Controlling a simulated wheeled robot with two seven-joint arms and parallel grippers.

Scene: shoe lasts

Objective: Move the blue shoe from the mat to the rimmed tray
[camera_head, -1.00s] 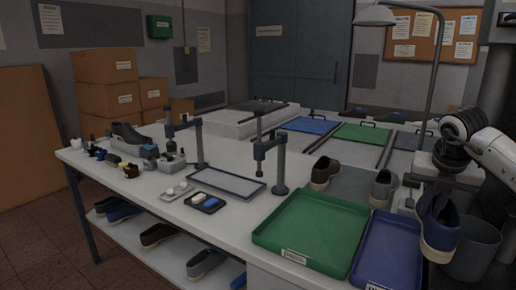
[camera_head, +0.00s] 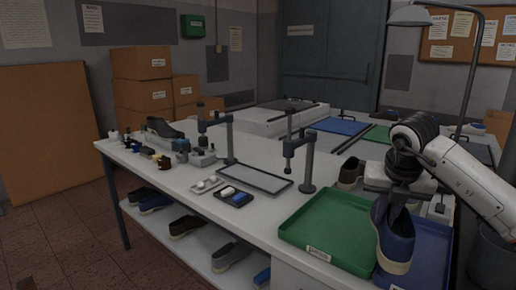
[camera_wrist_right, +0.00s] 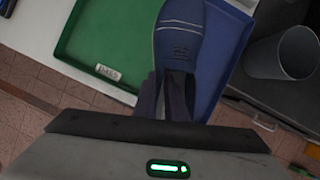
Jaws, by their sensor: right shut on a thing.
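The blue shoe (camera_head: 396,246) with a pale sole hangs tilted from my right gripper (camera_head: 393,198), which is shut on its upper part. In the head view it overlaps the border between the green rimmed tray (camera_head: 325,215) and the blue tray (camera_head: 430,255); its height above them is hard to tell. In the right wrist view the shoe (camera_wrist_right: 188,38) lies between the fingers (camera_wrist_right: 170,97), over the blue tray (camera_wrist_right: 228,55) and beside the green tray (camera_wrist_right: 100,45). My left gripper is not in view.
A dark shoe (camera_head: 349,174) stands behind the green tray. A dark clamp post (camera_head: 307,172) and a shallow grey tray (camera_head: 248,179) stand left of it. A grey bin (camera_wrist_right: 283,62) is right of the blue tray. The green tray is empty.

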